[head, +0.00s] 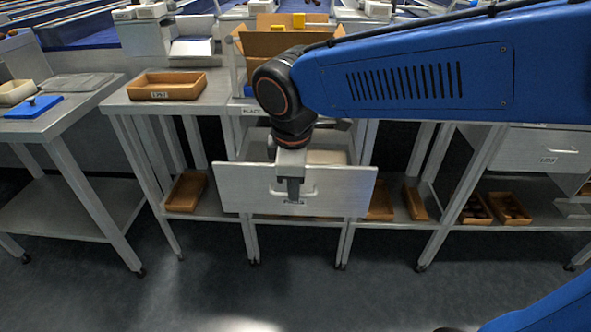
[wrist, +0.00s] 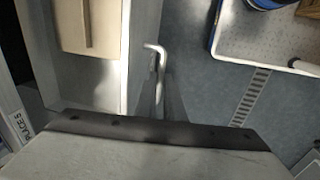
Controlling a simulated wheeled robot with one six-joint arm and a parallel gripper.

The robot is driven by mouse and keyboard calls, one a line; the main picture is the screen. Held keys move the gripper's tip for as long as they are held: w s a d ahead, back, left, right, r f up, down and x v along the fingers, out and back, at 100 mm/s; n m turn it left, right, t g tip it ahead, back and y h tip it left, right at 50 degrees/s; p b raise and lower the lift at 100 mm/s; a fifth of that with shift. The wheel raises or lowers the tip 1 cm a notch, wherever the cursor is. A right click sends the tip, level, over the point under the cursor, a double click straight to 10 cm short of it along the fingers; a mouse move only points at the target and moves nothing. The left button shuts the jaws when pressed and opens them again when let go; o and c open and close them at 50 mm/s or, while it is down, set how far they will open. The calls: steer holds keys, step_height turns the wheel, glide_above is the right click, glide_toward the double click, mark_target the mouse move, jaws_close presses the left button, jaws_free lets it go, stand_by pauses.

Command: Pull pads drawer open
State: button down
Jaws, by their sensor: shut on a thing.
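The pads drawer (head: 240,188) is a grey metal drawer under the middle bench, and it stands out from the bench with part of its inside showing. Its small front label is too small to read. My gripper (head: 293,188) is shut on the bar handle (head: 311,190) at the middle of the drawer front. The wrist view shows the bent handle end (wrist: 154,47) just ahead of my gripper's body, and the open drawer's inside (wrist: 102,80) to the left. A pale tan item (wrist: 75,28) lies in the drawer.
A wooden tray (head: 165,87) sits on the bench top to the left. Wooden boxes (head: 186,191) stand on the lower shelf. Another closed drawer (head: 545,150) is at right. The floor (head: 300,270) in front is clear.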

steer(key=shift+s, duration=1.1)
steer(key=c, duration=1.9)
jaws_free()
steer(key=shift+o, duration=0.2)
steer(key=shift+r, duration=0.1)
steer(key=s+r, duration=0.3)
steer(key=r, duration=1.4)
steer(key=shift+s, duration=0.15)
steer(key=shift+a, duration=0.1)
steer(key=s+d+f+m+t, duration=0.1)
steer(key=s+d+f+m, duration=0.1)
steer(key=d+f+m, duration=0.6)
steer(key=s+d+f+m+t, duration=0.1)
steer(key=d+f+m, duration=0.8)
steer(key=d, duration=1.3)
step_height(320, 180, down, 4)
steer(key=shift+s+d+r+m+t, duration=0.1)
steer(key=shift+s+d+m+t, duration=0.2)
steer(key=shift+s, duration=0.2)
